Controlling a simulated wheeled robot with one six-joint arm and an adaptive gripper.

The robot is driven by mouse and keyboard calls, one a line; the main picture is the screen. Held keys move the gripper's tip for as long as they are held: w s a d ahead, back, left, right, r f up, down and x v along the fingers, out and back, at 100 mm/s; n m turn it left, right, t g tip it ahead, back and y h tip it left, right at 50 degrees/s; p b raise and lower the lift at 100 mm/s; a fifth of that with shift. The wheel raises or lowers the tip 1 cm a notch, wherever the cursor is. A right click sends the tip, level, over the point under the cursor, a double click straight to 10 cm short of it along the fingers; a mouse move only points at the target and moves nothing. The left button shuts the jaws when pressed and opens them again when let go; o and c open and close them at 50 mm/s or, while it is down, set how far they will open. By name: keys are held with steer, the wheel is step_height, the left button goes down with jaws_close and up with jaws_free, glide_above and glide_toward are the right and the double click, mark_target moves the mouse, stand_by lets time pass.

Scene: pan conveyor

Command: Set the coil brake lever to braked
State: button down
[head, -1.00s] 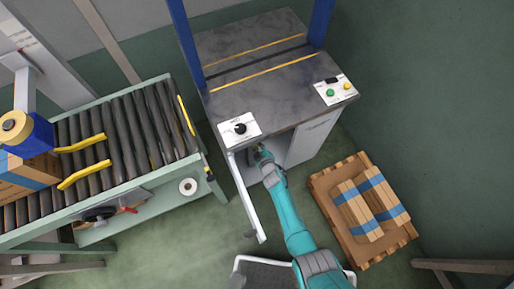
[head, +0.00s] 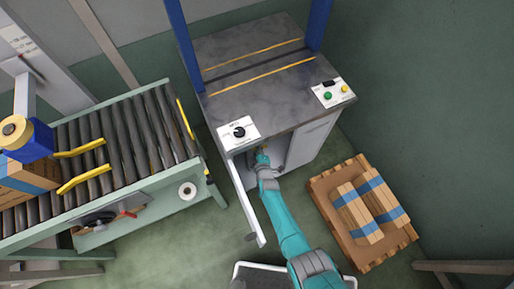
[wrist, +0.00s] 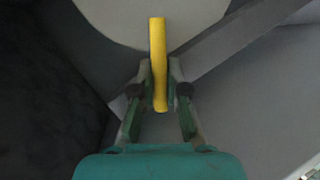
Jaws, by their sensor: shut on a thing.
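The coil brake lever, a yellow bar (wrist: 158,45), stands upright in the wrist view in front of a pale grey round disc (wrist: 115,18). My gripper (wrist: 160,75) is shut around its lower part, with one finger on each side. In the head view my gripper (head: 262,157) reaches into the open front of the strapping machine's cabinet, below the tabletop. The lever is too small and shaded there to read its setting, and no setting marks show in the wrist view.
The open cabinet door (head: 253,213) stands left of my arm. The machine table (head: 245,60) overhangs the gripper. A roller conveyor (head: 145,130) is on the left; a wooden pallet (head: 335,225) with strapped boxes is on the right.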

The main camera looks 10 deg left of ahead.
steer(key=shift+a+r+n+t+h, duration=0.1)
steer(key=shift+r+n+t+h, duration=0.2)
steer(key=shift+n, duration=0.4)
steer(key=shift+a+r+n+t+h, duration=0.1)
steer(key=shift+n+t+h, duration=0.1)
steer(key=shift+n+t, duration=0.35)
steer(key=shift+n, duration=0.25)
steer(key=c, duration=1.2)
jaws_free()
steer(key=shift+d, duration=0.1)
